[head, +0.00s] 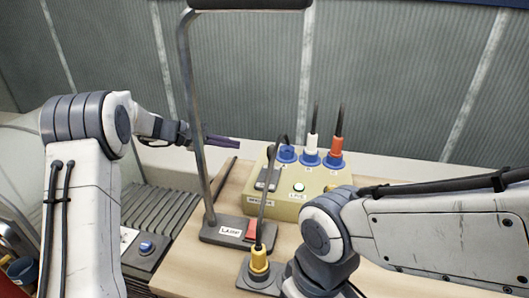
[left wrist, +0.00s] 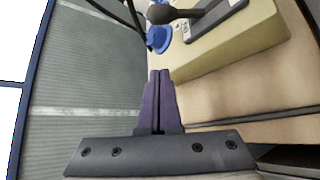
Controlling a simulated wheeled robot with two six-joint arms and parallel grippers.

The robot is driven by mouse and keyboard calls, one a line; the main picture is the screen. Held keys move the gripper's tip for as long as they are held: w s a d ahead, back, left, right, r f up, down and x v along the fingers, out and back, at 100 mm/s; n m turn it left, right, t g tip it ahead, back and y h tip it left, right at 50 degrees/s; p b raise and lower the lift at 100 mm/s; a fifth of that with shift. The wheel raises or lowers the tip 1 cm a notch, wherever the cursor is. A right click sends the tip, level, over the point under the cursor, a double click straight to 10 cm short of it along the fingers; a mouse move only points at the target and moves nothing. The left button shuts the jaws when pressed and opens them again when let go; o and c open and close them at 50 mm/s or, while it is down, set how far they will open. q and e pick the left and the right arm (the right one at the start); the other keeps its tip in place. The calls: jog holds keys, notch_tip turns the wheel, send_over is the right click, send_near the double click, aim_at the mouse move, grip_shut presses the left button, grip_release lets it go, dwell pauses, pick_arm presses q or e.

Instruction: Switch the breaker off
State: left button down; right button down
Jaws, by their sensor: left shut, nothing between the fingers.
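A yellow-green box (head: 310,208) stands on the wooden bench, with a front label too small to read surely. On its left top is a grey plate with a dark switch lever (head: 268,174), which looks like the breaker. In the left wrist view a dark round knob (left wrist: 161,14) on a lever shows at the top, beside a grey plate (left wrist: 215,18); I cannot tell its on or off position. My left gripper (head: 237,144) is shut and empty, left of and apart from the box; its purple fingers (left wrist: 160,75) point toward the knob. My right gripper is out of view.
A tall grey lamp frame (head: 188,100) stands between my left arm and the box, on a base with a red switch (head: 252,229). Blue sockets (head: 310,158) hold white and orange plugs. A yellow plug (head: 259,260) sits in front. My right arm crosses the bench's right side.

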aim_at(271, 160)
pick_arm(q)
jog(key=p+x, duration=0.1)
jog(key=x, duration=0.8)
jog(key=shift+d+p, duration=0.2)
jog(key=shift+p, duration=0.1)
jog(key=shift+s+d+r+p, duration=0.2)
jog(key=shift+s+d+r, duration=0.1)
jog(key=shift+s+r, duration=0.15)
jog(key=shift+s+d+r+p, duration=0.2)
jog(key=shift+s+d+r, duration=0.15)
jog(key=shift+s, duration=0.25)
jog(key=shift+s+d+r, duration=0.1)
jog(key=shift+s+r, duration=0.05)
jog(key=shift+s, duration=0.3)
